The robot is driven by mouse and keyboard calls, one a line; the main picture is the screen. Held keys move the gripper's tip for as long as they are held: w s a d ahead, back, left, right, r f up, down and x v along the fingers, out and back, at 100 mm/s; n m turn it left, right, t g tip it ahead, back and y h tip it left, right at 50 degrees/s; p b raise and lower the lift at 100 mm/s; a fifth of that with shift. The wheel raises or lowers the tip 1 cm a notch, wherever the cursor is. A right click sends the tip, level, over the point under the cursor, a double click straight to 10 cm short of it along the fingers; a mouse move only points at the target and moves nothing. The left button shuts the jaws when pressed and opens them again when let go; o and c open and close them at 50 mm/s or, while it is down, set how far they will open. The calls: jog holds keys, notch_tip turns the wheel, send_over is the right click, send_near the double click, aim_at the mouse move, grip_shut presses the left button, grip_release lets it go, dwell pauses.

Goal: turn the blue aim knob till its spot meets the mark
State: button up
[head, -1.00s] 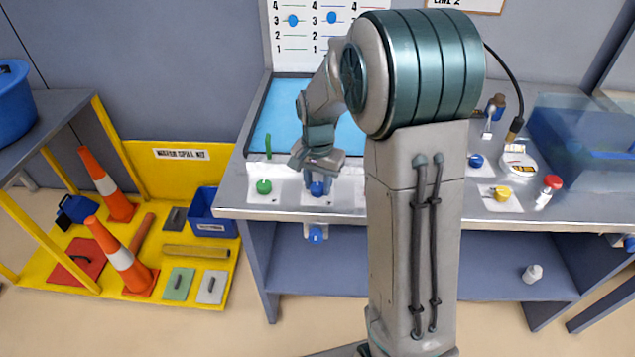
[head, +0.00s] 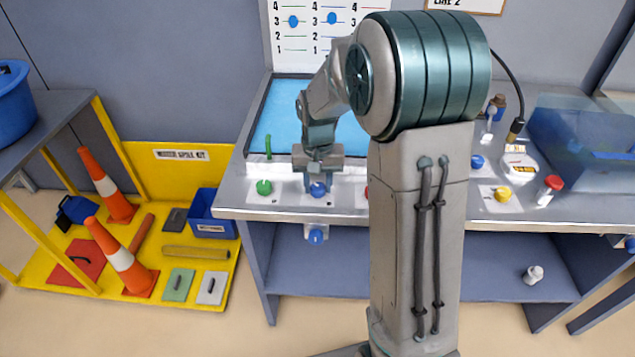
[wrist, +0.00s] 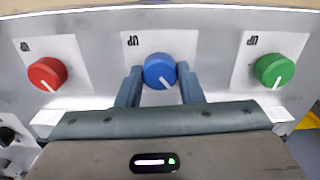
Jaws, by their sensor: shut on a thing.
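The blue knob (head: 317,189) sits on a white plate at the bench's front edge, below the light-blue panel (head: 288,112). In the wrist view the blue knob (wrist: 160,70) stands between my two fingers, with its white pointer line toward the lower right. My gripper (head: 318,177) is shut on this knob from above. A short green upright bar (head: 268,147) shows at the panel's lower left. I cannot make out a spot on the panel; my arm covers part of it.
A green knob (head: 264,187) and a red knob (wrist: 47,74) flank the blue one, with narrow gaps. Another blue knob (head: 316,235) sits below the bench edge. A yellow knob (head: 502,194) and a red-capped bottle (head: 550,188) stand at the right.

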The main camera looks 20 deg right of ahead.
aim_at(318, 186)
jog(key=o, duration=1)
notch_tip(318, 186, up, 14)
